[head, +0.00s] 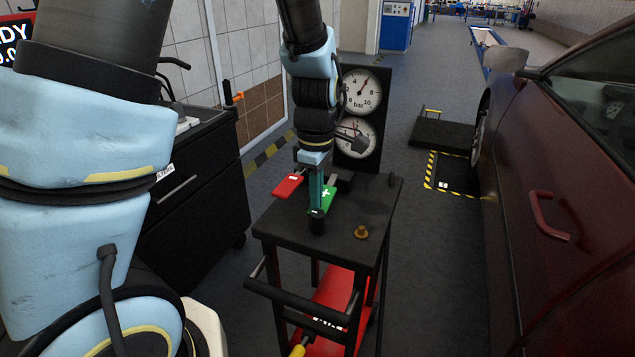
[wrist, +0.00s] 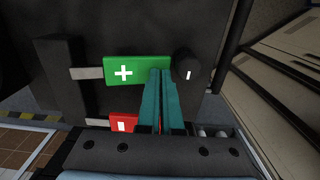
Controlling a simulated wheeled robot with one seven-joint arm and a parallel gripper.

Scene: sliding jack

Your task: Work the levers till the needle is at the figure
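A green lever with a plus (head: 327,195) and a red lever with a minus (head: 288,185) stick out at the black cart's top (head: 335,250). In the wrist view the green lever (wrist: 122,71) lies beyond the red lever (wrist: 123,122), partly covered by my fingers. My gripper (head: 317,210) points down at the green lever. Its teal fingers (wrist: 161,74) are together with nothing seen between them; contact with the lever cannot be told. A black knob (wrist: 187,66) is just right of the tips. The upper bar gauge (head: 361,91) has a red needle near 6. The lower gauge (head: 354,138) is partly hidden.
A brass knob (head: 361,232) stands on the cart top. A handle bar (head: 295,303) crosses the cart's front. A dark cabinet (head: 195,180) is to the left, a dark red car (head: 560,190) to the right. Clear floor lies between cart and car.

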